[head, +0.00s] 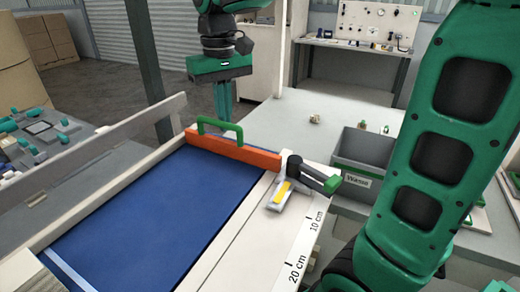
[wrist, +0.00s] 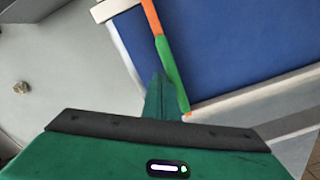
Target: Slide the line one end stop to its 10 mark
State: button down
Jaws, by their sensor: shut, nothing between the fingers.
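The end stop is an orange bar (head: 250,155) lying across the far end of the blue belt (head: 150,215), with a green handle (head: 218,127) on top. Its slide block with a yellow pointer (head: 283,191) and a dark knob with green-tipped lever (head: 328,184) sits on the right rail, beyond the 10 cm mark (head: 311,222). My gripper (head: 222,118) is shut and empty, pointing down at the handle's far side. In the wrist view the fingers (wrist: 157,95) are beside the green handle (wrist: 172,75); I cannot tell whether they touch it.
The 20 cm mark (head: 297,268) lies nearer on the white rail. A grey bin labelled Waste (head: 360,160) stands right of the rail. A pale rail (head: 90,160) edges the belt on the left. The belt's nearer surface is clear.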

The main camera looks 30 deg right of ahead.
jog(key=shift+s+a, duration=0.75)
jog(key=shift+a, duration=0.4)
jog(key=shift+s+a, duration=0.8)
jog(key=shift+a, duration=0.35)
jog(key=shift+s+a, duration=0.75)
jog(key=shift+a, duration=0.4)
dwell(1.5)
jog(key=shift+w+d, duration=0.15)
jog(key=shift+w+d, duration=0.4)
jog(key=shift+d, duration=0.3)
notch_tip(320, 180, up, 9)
dwell(1.0)
dwell(0.5)
